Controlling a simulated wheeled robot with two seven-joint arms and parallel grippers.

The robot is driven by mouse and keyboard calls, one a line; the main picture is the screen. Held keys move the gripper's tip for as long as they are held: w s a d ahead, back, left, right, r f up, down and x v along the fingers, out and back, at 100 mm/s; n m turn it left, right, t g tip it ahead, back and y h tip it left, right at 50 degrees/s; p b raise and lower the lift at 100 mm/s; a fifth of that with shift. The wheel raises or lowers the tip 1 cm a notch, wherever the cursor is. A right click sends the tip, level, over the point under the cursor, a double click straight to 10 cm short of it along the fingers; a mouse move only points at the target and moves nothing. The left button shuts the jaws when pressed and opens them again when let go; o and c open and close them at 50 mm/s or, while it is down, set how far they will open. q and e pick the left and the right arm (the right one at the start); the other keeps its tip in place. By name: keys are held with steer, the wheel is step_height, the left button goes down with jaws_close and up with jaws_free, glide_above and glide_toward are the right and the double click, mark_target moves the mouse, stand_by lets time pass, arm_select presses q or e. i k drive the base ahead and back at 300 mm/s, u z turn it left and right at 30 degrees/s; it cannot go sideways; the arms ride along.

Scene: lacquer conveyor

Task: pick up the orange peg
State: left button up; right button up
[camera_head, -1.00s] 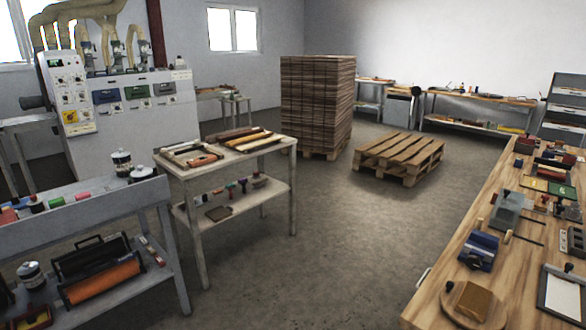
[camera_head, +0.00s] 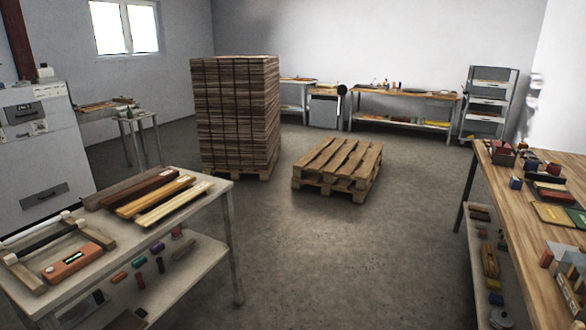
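No object in view is clearly identifiable as the orange peg. A small orange piece (camera_head: 120,277) lies on the lower shelf of the left table, in a row with other small coloured pieces. It is too small to tell whether it is a peg. A larger orange-red block (camera_head: 74,262) with a pale inset lies on top of the same table. Neither of my grippers shows in the head view.
The left table (camera_head: 214,200) holds wooden strips and frames. A tall board stack (camera_head: 236,115) and a low pallet (camera_head: 338,165) stand ahead. A wooden workbench (camera_head: 515,215) runs along the right. The floor (camera_head: 350,260) between them is clear.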

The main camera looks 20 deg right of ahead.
mark_target(548, 256)
steer(key=z, duration=0.4)
steer(key=i, duration=2.25)
steer(key=z, duration=1.65)
steer(key=i, duration=1.45)
steer(key=z, duration=1.35)
steer(key=i, duration=0.25)
